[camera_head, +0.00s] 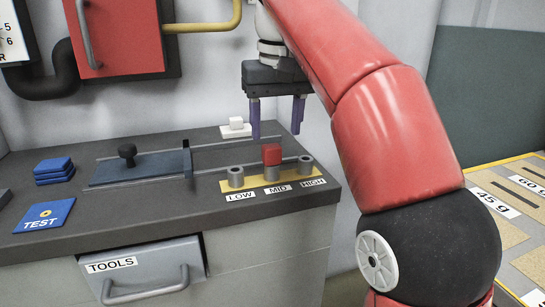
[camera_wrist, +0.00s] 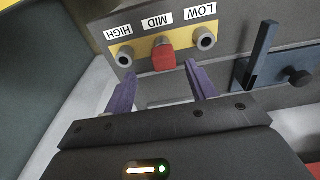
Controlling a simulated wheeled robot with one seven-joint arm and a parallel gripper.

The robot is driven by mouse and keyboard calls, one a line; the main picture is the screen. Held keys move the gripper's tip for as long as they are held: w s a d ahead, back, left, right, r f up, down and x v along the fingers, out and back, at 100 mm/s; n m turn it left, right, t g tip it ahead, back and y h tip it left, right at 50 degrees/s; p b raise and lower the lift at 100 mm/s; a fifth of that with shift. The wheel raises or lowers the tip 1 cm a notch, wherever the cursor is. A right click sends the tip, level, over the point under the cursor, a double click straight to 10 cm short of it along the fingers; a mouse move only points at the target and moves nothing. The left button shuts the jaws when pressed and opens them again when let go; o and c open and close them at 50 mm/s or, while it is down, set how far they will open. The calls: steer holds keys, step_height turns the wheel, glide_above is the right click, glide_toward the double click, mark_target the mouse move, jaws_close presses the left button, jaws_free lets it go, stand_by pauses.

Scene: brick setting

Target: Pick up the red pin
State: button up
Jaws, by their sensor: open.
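The red pin (camera_head: 272,155) has a blocky red head and stands in the middle socket, marked MID, of a yellow strip (camera_head: 246,187). The sockets marked LOW (camera_head: 236,176) and HIGH (camera_head: 305,165) look empty. In the wrist view the red pin (camera_wrist: 163,58) lies just beyond the fingertips and between their lines. My gripper (camera_head: 276,120) is open and empty, with purple fingers pointing down, above and behind the pin in the head view. In the wrist view my gripper (camera_wrist: 159,76) shows both fingers apart, with no contact on the pin visible.
A blue sliding plate with a black knob (camera_head: 127,152) sits left on the counter (camera_head: 160,210). Blue blocks (camera_head: 54,170) and a blue TEST pad (camera_head: 44,215) lie further left. A white block (camera_head: 236,127) stands behind. A TOOLS drawer (camera_head: 150,270) is below; a red wall box (camera_head: 118,35) is above.

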mark_target(272, 146)
steer(key=f+b, duration=0.1)
steer(key=f, duration=0.4)
steer(key=w+f+b, duration=0.1)
steer(key=f, duration=0.1)
steer(key=shift+a+f+b, duration=0.3)
steer(key=shift+a+f, duration=0.05)
steer(key=shift+a, duration=0.05)
steer(key=c, duration=1.2)
